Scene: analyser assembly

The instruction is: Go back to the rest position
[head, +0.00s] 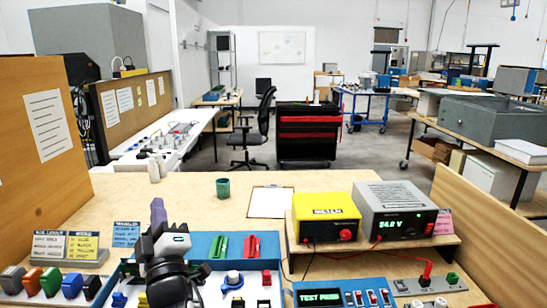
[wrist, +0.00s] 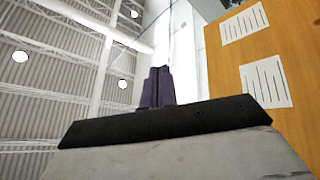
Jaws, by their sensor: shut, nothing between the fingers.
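My gripper (head: 157,204) is raised at the left of the workbench in the head view, with its purple fingers pointing up. In the wrist view the two fingers (wrist: 158,74) are together, with nothing between them. The wrist camera looks up at the ceiling and part of a wooden panel. My arm covers part of the blue tray (head: 203,245) below it.
Green and red parts lie in the tray. A yellow meter (head: 328,217) and a grey power supply (head: 396,208) stand on a shelf at right. A green cup (head: 223,188) and a clipboard (head: 271,202) are behind. A wooden panel (head: 38,150) bounds the left.

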